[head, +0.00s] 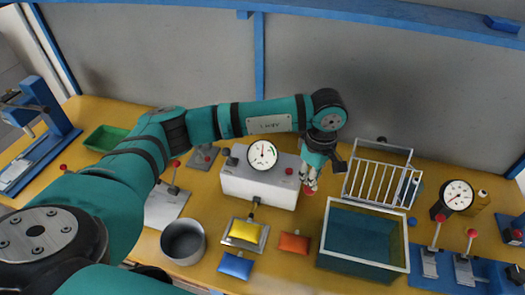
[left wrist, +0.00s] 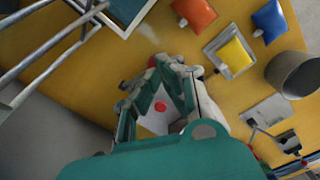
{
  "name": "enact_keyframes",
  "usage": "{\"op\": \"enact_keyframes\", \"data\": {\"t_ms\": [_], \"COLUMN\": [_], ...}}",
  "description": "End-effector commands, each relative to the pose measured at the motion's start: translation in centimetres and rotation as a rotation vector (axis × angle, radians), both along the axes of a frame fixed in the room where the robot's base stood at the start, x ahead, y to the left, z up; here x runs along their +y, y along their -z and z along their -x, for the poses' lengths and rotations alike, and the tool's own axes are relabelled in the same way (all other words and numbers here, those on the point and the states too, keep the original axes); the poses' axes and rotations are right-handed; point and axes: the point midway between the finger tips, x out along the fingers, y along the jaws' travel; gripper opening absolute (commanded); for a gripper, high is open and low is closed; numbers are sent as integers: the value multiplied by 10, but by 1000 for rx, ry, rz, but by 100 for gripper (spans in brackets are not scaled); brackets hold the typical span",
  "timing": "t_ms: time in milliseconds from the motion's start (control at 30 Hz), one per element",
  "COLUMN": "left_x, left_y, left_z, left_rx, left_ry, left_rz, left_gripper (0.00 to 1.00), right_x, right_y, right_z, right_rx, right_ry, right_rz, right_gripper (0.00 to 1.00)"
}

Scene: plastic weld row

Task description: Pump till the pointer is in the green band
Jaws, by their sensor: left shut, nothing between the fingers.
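A round white gauge (head: 262,155) stands on a light grey box (head: 258,188); its pointer and any green band are too small to read. A red button (head: 288,171) is on the box's right side; a red button also shows between the fingers in the left wrist view (left wrist: 160,106). A red round thing (head: 309,191) lies right of the box, partly hidden by my left gripper (head: 311,184). That gripper is shut and empty, pointing down just over it; its fingertips show in the left wrist view (left wrist: 166,62). A second gauge (head: 457,195) stands at the right. My right gripper is not in view.
A white wire rack (head: 382,182) and a white-rimmed blue bin (head: 363,207) stand right of the gripper. Yellow (head: 245,231), orange (head: 294,243) and blue (head: 235,265) pouches lie in front, near a grey pot (head: 183,242). Red-knobbed levers (head: 464,268) stand at the far right.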

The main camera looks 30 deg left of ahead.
Motion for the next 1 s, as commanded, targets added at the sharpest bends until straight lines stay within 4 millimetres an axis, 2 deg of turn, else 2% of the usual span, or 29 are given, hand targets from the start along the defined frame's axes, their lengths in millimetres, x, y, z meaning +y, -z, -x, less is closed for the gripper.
{"op": "enact_keyframes", "data": {"t_ms": [400, 800, 1000], "left_x": [-2, -2, -2], "left_y": [35, 36, 47], "left_z": [10, 11, 14], "left_rx": [1, -1, -1], "left_ry": [0, -3, -2], "left_rz": [-1, -3, -3], "left_gripper": [0, 0, 0], "right_x": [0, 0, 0], "right_y": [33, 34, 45], "right_z": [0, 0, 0], "right_rx": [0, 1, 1], "right_ry": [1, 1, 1], "right_rz": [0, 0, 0], "right_gripper": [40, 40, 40]}}
